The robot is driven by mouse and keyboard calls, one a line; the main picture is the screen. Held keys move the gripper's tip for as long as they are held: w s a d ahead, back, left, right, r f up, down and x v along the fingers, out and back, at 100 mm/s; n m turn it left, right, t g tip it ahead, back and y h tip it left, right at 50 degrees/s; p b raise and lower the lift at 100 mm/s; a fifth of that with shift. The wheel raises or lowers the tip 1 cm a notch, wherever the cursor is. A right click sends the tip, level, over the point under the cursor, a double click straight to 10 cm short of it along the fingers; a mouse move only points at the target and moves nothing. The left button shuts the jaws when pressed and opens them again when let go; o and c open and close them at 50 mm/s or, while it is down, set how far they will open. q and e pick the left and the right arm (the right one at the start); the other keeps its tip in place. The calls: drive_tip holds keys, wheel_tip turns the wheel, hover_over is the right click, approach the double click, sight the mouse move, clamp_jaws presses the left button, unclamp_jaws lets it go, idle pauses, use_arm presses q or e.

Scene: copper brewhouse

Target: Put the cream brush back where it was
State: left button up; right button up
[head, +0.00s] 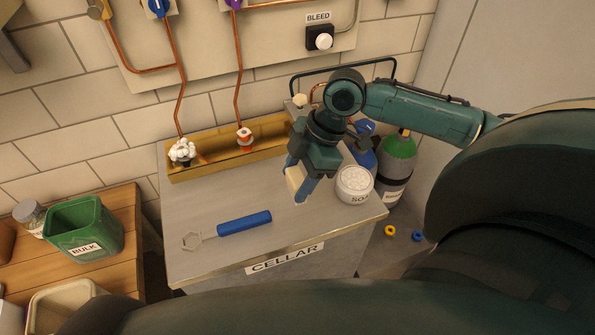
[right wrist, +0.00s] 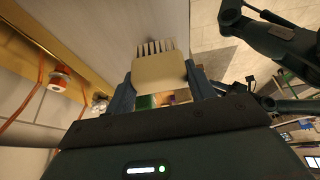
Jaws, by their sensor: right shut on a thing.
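The cream brush (head: 294,178) is held between the blue fingers of my right gripper (head: 299,181), over the right part of the grey CELLAR worktop (head: 205,262). In the right wrist view the cream block of the brush (right wrist: 160,72) spans the two fingers, with its dark bristles pointing away from the gripper. I cannot tell whether the brush touches the worktop.
A white SOAP tub (head: 354,186) stands just right of the gripper. A brass trough (head: 213,153) runs along the back. A green BULK bin (head: 84,229) stands on the wooden bench. Gas cylinders (head: 397,160) stand behind right.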

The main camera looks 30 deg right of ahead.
drive_tip(key=shift+f+b, duration=0.65)
drive_tip(key=shift+f, duration=0.2)
wheel_tip(320, 180, down, 4)
drive_tip(key=shift+f+b, duration=0.1)
drive_tip(key=shift+b, duration=0.7)
use_arm(q)
drive_tip(key=shift+w+d+f+t+b, duration=0.25)
drive_tip(key=shift+w+d+t+b, duration=0.05)
drive_tip(key=shift+w+d+b, duration=0.1)
use_arm(e)
drive_tip(key=shift+f, duration=1.05)
use_arm(q)
drive_tip(key=shift+s+f, duration=0.2)
drive_tip(key=shift+f, duration=0.05)
use_arm(e)
drive_tip(key=shift+f, duration=0.4)
drive_tip(key=o, duration=0.9)
use_arm(q)
drive_tip(key=shift+a, duration=0.1)
use_arm(e)
drive_tip(key=o, duration=0.6)
drive_tip(key=shift+c, duration=0.2)
